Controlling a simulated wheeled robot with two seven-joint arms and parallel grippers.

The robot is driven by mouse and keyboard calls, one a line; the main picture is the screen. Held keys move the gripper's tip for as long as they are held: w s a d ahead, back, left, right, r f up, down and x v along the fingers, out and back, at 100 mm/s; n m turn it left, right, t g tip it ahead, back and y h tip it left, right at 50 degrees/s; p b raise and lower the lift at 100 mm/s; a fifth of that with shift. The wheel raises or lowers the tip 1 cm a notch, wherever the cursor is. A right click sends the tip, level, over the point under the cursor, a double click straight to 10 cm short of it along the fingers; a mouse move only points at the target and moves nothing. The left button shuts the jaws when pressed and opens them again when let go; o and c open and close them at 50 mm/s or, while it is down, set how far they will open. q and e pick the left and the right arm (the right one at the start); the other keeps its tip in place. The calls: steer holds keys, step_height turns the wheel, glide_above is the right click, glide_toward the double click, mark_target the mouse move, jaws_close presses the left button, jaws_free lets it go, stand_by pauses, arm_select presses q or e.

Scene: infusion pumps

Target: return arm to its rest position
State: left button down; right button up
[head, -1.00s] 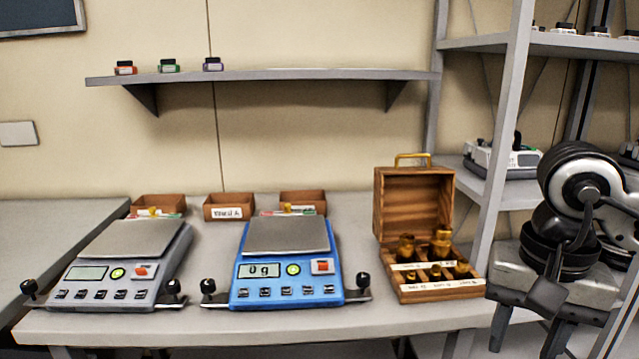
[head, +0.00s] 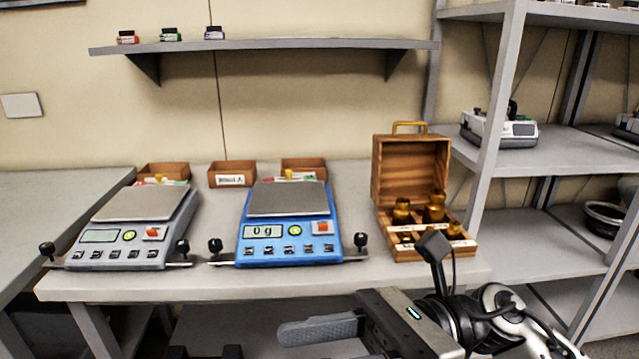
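My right arm comes in at the bottom right, and its gripper (head: 300,333) points left, low in front of the table's front edge. One dark grey finger shows plainly; the other is not clearly visible, being hidden or below the picture edge. Nothing shows in the gripper. In the earlier picture its two fingers stood apart with a gap between them. It is apart from the blue scale (head: 290,228) and from the open wooden weight box (head: 411,170), which stand on the table behind it. My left gripper is not in view.
A grey scale (head: 135,235) stands left of the blue one on the table (head: 120,284). Small brown bins (head: 231,169) line the wall behind. A wall shelf (head: 270,45) holds several small jars. A grey rack (head: 560,152) with a device (head: 497,128) stands at the right.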

steer(key=w+d+f+n+t+h, duration=0.2)
steer(key=w+d+f+n+t, duration=0.15)
steer(key=n+t, duration=0.65)
steer(key=w+d+f+n+t+h, duration=0.2)
steer(key=w+f+n+t+h, duration=0.3)
steer(key=n, duration=0.8)
steer(key=w+d+f+n+t, duration=0.1)
steer(key=w+d+n+t, duration=0.1)
steer(key=n+t, duration=0.85)
steer(key=s+d+f+m+g+h, duration=0.3)
steer(key=f+m, duration=0.4)
steer(key=f, duration=0.3)
steer(key=s+d+f+m+g+h, duration=0.3)
steer(key=s+f+m+g+h, duration=0.2)
steer(key=f, duration=0.6)
steer(key=shift+s+d+m+g+p, duration=0.15)
steer(key=shift+s+m+g+p, duration=0.25)
steer(key=shift+s+m+g, duration=0.55)
steer(key=shift+s+f+t, duration=0.1)
steer(key=shift+s+t, duration=0.1)
steer(key=shift+t, duration=0.1)
